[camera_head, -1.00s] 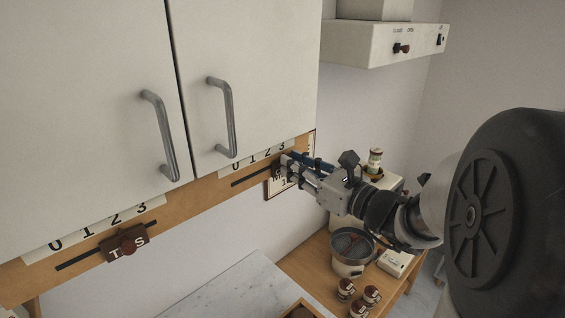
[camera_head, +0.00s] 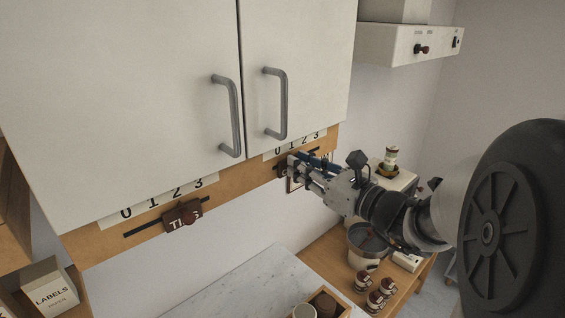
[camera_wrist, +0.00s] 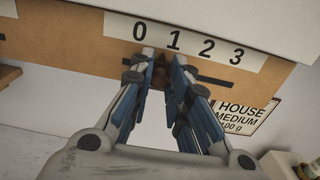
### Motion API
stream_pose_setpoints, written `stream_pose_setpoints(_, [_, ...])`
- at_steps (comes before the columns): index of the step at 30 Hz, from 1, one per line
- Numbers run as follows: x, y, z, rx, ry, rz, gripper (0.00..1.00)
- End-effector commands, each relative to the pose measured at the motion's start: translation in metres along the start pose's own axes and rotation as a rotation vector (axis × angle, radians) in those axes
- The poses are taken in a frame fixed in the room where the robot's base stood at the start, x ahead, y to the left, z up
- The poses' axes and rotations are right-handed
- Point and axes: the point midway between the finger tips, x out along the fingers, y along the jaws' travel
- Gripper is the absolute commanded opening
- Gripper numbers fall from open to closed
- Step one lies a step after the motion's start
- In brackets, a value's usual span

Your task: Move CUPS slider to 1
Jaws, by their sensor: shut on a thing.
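The gripped slider's dark brown knob (camera_wrist: 160,72) sits in a slot on the wooden rail under a 0–3 scale (camera_wrist: 175,40). My gripper (camera_wrist: 166,68) is shut on this knob, fingers pointing at the rail. The knob appears below the 1, towards the 0 side; its exact alignment is hard to tell. The fingers hide the slider's label, so I cannot read CUPS on it. In the head view my gripper (camera_head: 292,166) is at the right scale (camera_head: 296,145).
Cabinet doors with metal handles (camera_head: 276,104) are above the rail. A "HOUSE MEDIUM" sign (camera_wrist: 242,117) hangs just below it. A marble counter (camera_head: 262,288), a metal pot (camera_head: 366,243) and several small jars (camera_head: 374,300) are below. A LABELS box (camera_head: 50,290) stands lower left.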

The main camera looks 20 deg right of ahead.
Motion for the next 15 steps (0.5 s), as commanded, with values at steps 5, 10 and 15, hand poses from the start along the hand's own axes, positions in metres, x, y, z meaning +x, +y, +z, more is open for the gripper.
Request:
stream_pose_setpoints(5, [-0.0001, -0.0008, 0.0005, 0.001, -0.002, -0.002, 0.18])
stream_pose_setpoints(10, [-0.0001, -0.0007, 0.0008, 0.001, -0.002, -0.002, 0.3])
stream_pose_setpoints(15, [-0.0001, -0.0008, 0.0009, 0.001, -0.003, -0.002, 0.37])
